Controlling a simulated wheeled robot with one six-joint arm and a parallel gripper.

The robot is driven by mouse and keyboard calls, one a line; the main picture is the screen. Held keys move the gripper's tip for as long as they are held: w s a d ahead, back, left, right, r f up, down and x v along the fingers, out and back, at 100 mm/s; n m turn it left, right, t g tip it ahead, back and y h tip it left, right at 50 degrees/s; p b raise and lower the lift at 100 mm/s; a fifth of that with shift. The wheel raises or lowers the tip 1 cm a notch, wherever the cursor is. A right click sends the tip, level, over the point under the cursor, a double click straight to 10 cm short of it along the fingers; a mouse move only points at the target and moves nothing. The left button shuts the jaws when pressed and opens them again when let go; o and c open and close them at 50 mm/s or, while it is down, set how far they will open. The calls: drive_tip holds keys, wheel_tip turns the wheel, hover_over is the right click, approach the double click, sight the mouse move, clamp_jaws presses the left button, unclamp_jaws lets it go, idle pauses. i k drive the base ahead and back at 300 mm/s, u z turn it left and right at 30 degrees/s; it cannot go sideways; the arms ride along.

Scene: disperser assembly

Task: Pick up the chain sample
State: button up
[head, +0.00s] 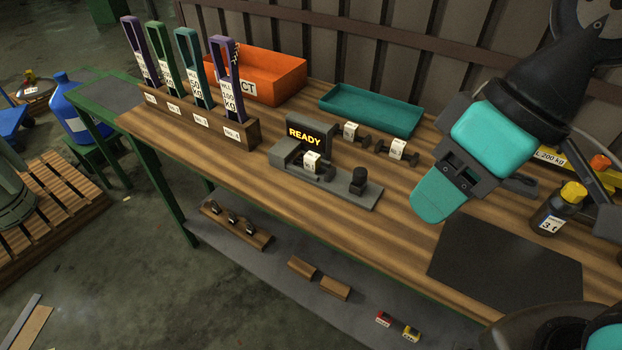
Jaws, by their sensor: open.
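I cannot tell for certain which thing is the chain sample. Dark pieces with white labels lie on the wooden bench: one (350,131) behind the tester, another (398,150) to its right. A third labelled piece (312,162) sits on the grey tester (285,152), whose display reads READY. Something dark and chain-like (236,52) shows at the left end of the orange bin, partly hidden by a purple sling. My gripper (440,197) is above the bench, right of the tester, open, with nothing seen in it; its fingers partly hide each other.
A rack (190,122) with several upright coloured slings stands at the left. Behind are the orange bin (275,80) and an empty teal tray (372,109). A black mat (505,262) lies bare at front right. A dark yellow-capped bottle (558,208) stands right of my gripper.

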sight(311, 161)
drive_tip(key=u, duration=2.25)
drive_tip(key=i, duration=1.25)
drive_tip(key=z, duration=2.35)
